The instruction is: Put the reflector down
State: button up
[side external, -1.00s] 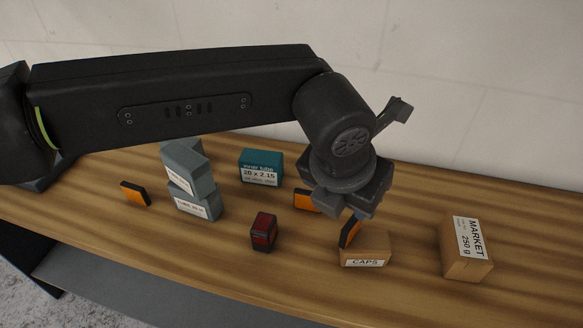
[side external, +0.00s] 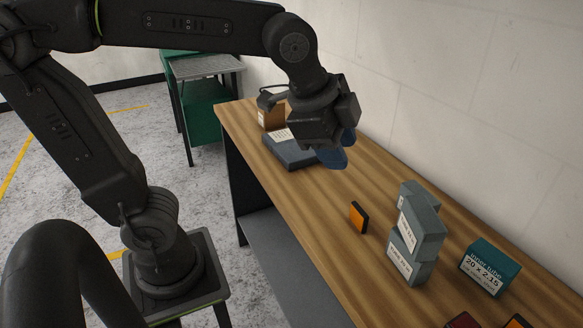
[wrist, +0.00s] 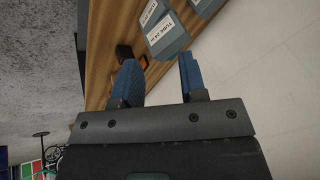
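An orange reflector (side external: 357,218) with dark edges stands on the wooden table, left of the grey boxes, in the side view. A second orange piece (side external: 518,321) is cut off at the bottom edge. My gripper (side external: 335,152) is above the far end of the table, over a flat dark box. In the wrist view my gripper (wrist: 163,82) has its two blue fingers apart, with nothing held between them. A dark piece with an orange edge (wrist: 143,68) shows beyond the left finger, partly hidden by it.
Grey stacked boxes (side external: 410,262) and a teal inner tube box (side external: 489,267) stand to the right. A flat dark box (side external: 285,153) and a brown box (side external: 267,117) are at the far end. A red piece (side external: 463,320) is cut off below. Bare table lies around the reflector.

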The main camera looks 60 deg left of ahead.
jog(key=s+a+f+n, duration=0.5)
jog(key=s+n, duration=0.3)
jog(key=n, duration=0.2)
jog(key=shift+s+a+f+n+y, duration=0.3)
jog(key=shift+a, duration=0.2)
